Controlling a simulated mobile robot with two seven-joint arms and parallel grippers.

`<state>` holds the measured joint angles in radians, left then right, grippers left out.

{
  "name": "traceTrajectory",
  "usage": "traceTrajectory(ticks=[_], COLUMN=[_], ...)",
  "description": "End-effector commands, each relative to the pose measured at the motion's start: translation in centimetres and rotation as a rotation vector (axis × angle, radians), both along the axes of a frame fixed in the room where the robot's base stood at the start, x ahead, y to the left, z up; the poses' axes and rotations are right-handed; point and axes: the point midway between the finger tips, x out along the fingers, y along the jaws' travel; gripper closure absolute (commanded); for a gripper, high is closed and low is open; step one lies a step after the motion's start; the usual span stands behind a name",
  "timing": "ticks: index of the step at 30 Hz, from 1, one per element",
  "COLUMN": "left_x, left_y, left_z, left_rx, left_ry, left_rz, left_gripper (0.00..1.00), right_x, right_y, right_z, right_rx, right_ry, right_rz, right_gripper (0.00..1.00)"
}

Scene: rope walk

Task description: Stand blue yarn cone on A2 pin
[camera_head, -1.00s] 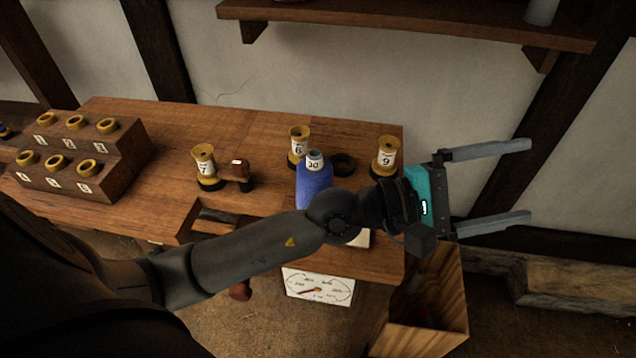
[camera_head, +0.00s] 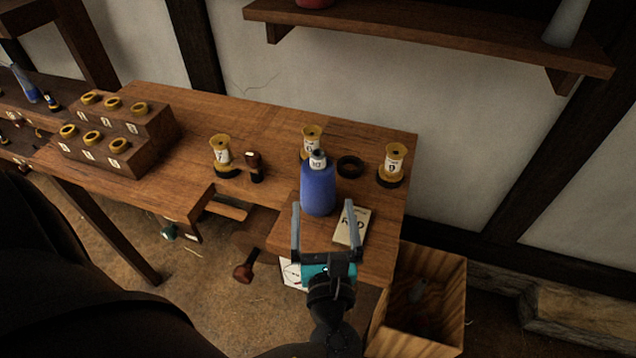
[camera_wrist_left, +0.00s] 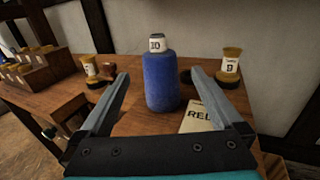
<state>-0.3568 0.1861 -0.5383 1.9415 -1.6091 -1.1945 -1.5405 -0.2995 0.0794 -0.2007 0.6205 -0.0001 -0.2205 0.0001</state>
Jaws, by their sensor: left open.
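The cone appears just beyond the fingertips; I see no contact. Another blue item (camera_head: 26,86) stands on a rack at the far left, too small to identify. I cannot make out any pin marked A2. My right gripper is not in view.
A lettered card (camera_head: 351,226) lies right of the cone. Yellow spools (camera_head: 221,152) (camera_head: 394,163) and a dark ring (camera_head: 350,166) stand around and behind it. A stepped wooden block (camera_head: 147,147) with yellow rings is at left. An open wooden crate (camera_head: 451,310) is below right.

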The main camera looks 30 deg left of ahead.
Motion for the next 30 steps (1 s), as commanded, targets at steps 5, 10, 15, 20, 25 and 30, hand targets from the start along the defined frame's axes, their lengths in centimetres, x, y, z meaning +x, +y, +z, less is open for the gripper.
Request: traceTrajectory(ticks=[5,10,15,20,25,30], left_x=[2.5,5.5,7.4,8.1,9.9,11.6], left_y=[1.9,4.0,5.4,5.9,7.4,8.7], left_z=[0.1,0.1,0.0,0.0,-0.4,-0.4], left_rx=[0.004,0.004,0.003,0.003,0.005,0.004], left_ry=[-0.006,-0.004,-0.003,-0.003,-0.004,-0.002], left_rz=[0.004,0.002,0.001,0.000,0.001,0.001], left_gripper=[0.00,0.00,0.00,0.00,0.00,0.00], right_x=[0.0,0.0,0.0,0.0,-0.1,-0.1], right_y=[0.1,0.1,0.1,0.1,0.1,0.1], right_z=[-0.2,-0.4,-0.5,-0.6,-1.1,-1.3], right_rx=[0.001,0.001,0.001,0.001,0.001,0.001], right_ry=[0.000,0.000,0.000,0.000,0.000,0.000], right_rz=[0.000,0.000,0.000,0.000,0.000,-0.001], right_gripper=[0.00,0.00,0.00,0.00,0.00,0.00])
